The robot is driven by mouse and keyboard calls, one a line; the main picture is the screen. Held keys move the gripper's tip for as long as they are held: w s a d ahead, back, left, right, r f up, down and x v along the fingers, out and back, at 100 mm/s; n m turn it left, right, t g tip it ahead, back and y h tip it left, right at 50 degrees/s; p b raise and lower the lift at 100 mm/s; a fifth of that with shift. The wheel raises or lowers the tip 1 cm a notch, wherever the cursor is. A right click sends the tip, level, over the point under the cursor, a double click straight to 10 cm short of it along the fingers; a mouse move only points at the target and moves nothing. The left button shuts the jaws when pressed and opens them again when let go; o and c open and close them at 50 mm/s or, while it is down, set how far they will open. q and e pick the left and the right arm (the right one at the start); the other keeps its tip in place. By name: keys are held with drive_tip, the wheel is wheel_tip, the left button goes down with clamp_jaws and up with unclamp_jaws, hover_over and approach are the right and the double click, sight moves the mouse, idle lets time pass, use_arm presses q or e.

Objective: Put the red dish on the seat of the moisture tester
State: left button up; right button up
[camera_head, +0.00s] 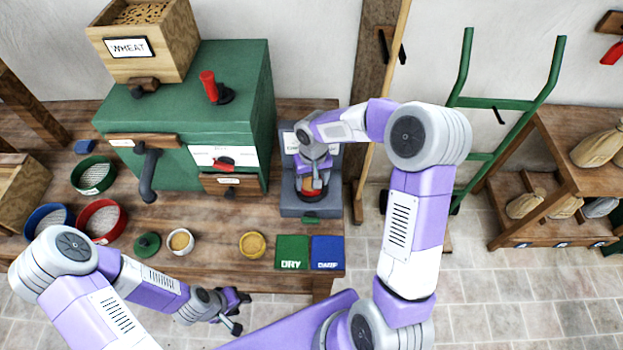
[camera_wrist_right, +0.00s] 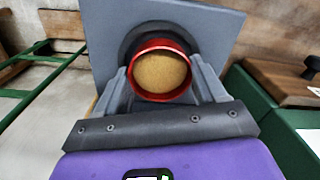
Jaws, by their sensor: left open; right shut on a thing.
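The red dish (camera_wrist_right: 134,82) is round and holds tan meal; in the head view only a red and tan part (camera_head: 308,185) shows beneath my gripper. My right gripper (camera_wrist_right: 160,84) is shut on it, one grey finger on each side. In the head view my right gripper (camera_head: 313,181) is at the grey moisture tester (camera_head: 290,211). The dish is over the tester's dark round seat (camera_wrist_right: 131,40); I cannot tell whether it touches. My left gripper (camera_head: 238,312) is open and empty in front of the bench's front edge.
Left of the tester stands a green mill (camera_head: 185,110) with a wheat box (camera_head: 150,60). Green (camera_head: 292,252) and blue (camera_head: 328,252) cards lie before the tester. A yellow dish (camera_head: 252,245), a white dish (camera_head: 181,242) and several sieves are further left. A hand truck (camera_head: 481,158) stands right.

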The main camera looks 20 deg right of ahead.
drive_tip(key=o, duration=1.2)
drive_tip(key=shift+r+p, duration=0.3)
wheel_tip(320, 180, up, 12)
drive_tip(key=shift+d+f+p, duration=0.15)
drive_tip(key=shift+p, duration=1)
